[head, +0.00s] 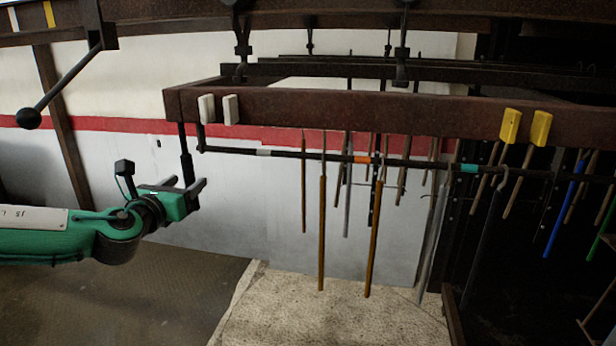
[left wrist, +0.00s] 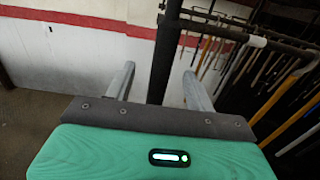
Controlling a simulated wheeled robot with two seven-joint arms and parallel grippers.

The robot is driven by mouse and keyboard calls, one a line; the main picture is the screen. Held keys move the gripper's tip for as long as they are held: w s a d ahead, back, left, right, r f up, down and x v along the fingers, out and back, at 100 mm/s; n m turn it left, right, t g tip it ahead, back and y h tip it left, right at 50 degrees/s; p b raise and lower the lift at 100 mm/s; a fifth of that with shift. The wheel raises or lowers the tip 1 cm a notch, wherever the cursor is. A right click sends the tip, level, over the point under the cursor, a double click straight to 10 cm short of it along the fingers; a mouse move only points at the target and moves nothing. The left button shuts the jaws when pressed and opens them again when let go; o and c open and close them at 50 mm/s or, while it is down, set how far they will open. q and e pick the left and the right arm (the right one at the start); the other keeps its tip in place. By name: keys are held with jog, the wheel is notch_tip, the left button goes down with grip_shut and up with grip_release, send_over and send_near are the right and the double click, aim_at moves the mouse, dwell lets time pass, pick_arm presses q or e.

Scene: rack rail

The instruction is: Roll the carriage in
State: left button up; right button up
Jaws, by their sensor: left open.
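The carriage appears to be the dark bar (head: 330,156) with white, orange and teal bands that hangs below a red-brown beam (head: 360,112); I cannot tell exactly where its frame ends. Several long rods, such as an orange-brown one (head: 322,235), hang around it. A dark upright handle (head: 186,160) hangs at its left end. My left gripper (head: 188,183) is open at the lower end of this handle. In the left wrist view the handle (left wrist: 165,50) stands between the two fingers (left wrist: 157,85), with gaps on both sides. My right gripper is out of view.
Two white blocks (head: 218,109) and two yellow blocks (head: 525,126) sit on the beam. A lever with a black ball (head: 29,118) hangs at the upper left. Dark rails run overhead. Blue and other rods hang at the right. Open floor (head: 130,310) lies below my left arm.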

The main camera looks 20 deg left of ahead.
pick_arm(q)
jog(key=shift+w+r, duration=0.15)
jog(key=shift+w, duration=0.15)
jog(key=shift+p+x, duration=0.45)
jog(key=shift+x, duration=0.45)
grip_shut()
